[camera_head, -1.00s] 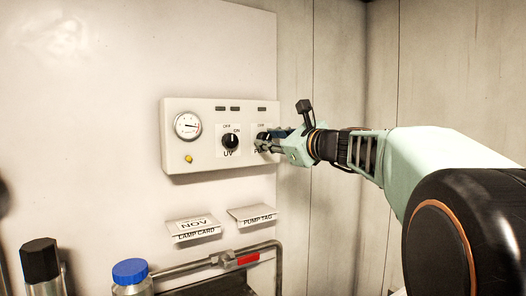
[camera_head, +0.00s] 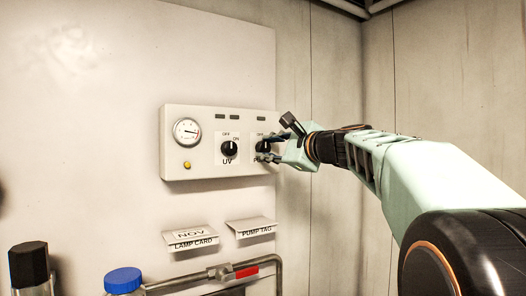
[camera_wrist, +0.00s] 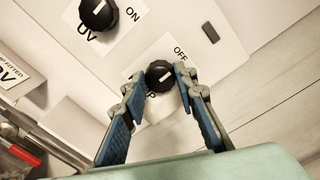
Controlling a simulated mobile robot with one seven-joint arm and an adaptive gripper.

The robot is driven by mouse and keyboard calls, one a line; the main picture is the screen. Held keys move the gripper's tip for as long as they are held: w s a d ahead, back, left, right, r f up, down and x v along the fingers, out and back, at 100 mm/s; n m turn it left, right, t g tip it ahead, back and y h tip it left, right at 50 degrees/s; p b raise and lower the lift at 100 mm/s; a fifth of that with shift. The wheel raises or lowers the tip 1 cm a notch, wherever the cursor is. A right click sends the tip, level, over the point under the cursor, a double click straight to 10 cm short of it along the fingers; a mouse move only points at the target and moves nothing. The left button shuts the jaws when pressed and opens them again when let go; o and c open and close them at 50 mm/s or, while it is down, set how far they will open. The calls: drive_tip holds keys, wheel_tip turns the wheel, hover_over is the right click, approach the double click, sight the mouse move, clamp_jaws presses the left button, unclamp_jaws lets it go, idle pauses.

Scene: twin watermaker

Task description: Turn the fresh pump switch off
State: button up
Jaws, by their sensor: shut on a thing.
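The pump switch is a black round knob (camera_wrist: 159,75) with a white pointer mark, on the right of a white control box (camera_head: 200,168). It also shows in the head view (camera_head: 263,146), partly covered by my gripper. My gripper (camera_head: 266,146) is shut on the knob, one fingertip on each side, as the wrist view (camera_wrist: 160,82) shows. The printed OFF label (camera_wrist: 180,53) lies up and right of the knob there. The lower label is partly hidden.
The UV knob (camera_head: 230,149) sits left of the pump knob, with a gauge (camera_head: 187,131) and a yellow button (camera_head: 187,165) beyond. Below are a lamp card (camera_head: 191,236), a pump tag (camera_head: 251,228) and a red-handled valve (camera_head: 246,272). A blue-capped bottle (camera_head: 123,278) stands lower left.

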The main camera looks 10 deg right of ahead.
idle(0.3)
drive_tip(key=o, duration=1.2)
drive_tip(key=shift+c, duration=0.2)
drive_tip(key=v, duration=0.7)
drive_tip(key=shift+s, duration=0.25)
drive_tip(key=shift+d, duration=0.1)
